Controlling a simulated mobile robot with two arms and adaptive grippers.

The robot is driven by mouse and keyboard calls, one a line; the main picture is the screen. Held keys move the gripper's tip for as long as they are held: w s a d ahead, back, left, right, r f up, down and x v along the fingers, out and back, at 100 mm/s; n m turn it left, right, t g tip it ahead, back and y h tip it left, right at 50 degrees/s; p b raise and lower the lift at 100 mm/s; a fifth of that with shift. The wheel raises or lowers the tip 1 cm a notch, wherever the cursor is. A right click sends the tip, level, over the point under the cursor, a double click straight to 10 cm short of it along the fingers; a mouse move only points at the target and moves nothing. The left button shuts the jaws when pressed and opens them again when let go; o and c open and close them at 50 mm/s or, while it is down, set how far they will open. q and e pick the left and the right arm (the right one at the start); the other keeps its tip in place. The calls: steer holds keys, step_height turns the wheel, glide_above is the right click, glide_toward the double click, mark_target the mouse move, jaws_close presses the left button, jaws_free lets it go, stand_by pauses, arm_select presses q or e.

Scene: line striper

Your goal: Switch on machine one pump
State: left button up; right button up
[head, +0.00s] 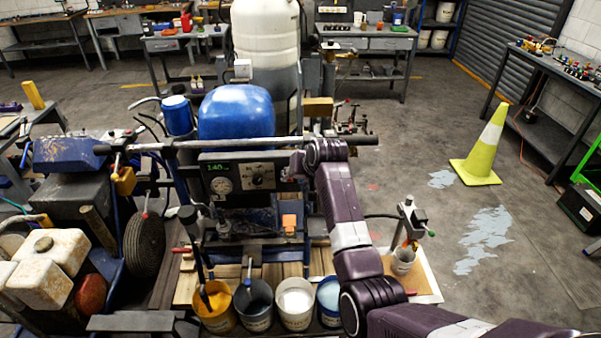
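A line striper with a blue tank (235,113) and a handlebar (190,144) stands in the middle of the head view. Its dark control panel (238,200) has a lit green display (216,168), a round gauge (222,186) and a dial (258,179). My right arm comes in from the bottom right and bends up toward the panel. My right gripper (293,166) is at the panel's upper right edge, largely hidden by its own wrist. Its fingers are too small and dark to read, and contact cannot be told. My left gripper is not in view.
A second machine with a blue top (70,152) stands at the left. A yellow paint bucket (214,309) and several other buckets line the striper's front. A small stand (409,222) is right of my arm. A yellow cone (484,150) stands on open floor at the right.

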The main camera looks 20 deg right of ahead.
steer(key=v, duration=0.7)
steer(key=shift+s, duration=0.2)
